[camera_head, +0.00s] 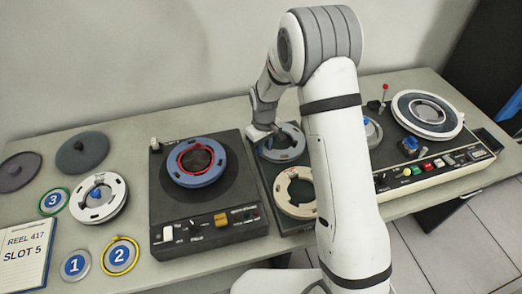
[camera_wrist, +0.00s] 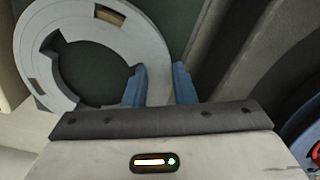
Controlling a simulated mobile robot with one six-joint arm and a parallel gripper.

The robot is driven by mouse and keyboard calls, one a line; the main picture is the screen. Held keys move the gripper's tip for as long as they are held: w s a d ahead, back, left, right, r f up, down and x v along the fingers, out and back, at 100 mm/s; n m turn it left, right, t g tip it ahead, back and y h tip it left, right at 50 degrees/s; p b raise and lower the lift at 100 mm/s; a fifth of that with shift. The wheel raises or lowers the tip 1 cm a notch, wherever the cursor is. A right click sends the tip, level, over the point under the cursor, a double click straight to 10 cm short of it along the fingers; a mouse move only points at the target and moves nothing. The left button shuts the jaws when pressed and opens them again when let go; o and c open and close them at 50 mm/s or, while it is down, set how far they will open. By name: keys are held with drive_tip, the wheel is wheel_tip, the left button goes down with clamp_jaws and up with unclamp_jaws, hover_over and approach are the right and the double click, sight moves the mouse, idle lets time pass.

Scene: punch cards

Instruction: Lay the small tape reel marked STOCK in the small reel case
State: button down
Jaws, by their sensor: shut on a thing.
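My gripper (camera_head: 270,134) is at a blue-grey ring-shaped reel (camera_head: 285,154), behind my arm's upper link. In the wrist view its two blue fingers (camera_wrist: 158,75) straddle the band of the grey reel (camera_wrist: 148,45), one in the hole and one outside, shut on it. The reel lies nearly flat at the back of a dark case (camera_head: 264,174), over a dark green surface seen through its hole. I cannot tell whether it rests there or is held just above. No STOCK mark is readable. A cream reel (camera_head: 290,207) lies in the front part of the case.
A tape deck (camera_head: 215,236) with a blue reel (camera_head: 181,176) stands left of the case. Another deck (camera_head: 444,167) with a white reel stands right. Several reels, numbered discs and a notebook (camera_head: 22,258) reading "REEL 417 SLOT 5" lie at left.

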drive_tip(key=shift+w+r+p, duration=0.15)
drive_tip(key=shift+r+p, duration=0.45)
drive_tip(key=shift+r, duration=0.85)
drive_tip(key=shift+r+p, duration=0.65)
drive_tip(key=shift+r, duration=0.75)
wheel_tip(320, 180, up, 7)
drive_tip(key=p, duration=0.3)
drive_tip(key=shift+p, duration=0.35)
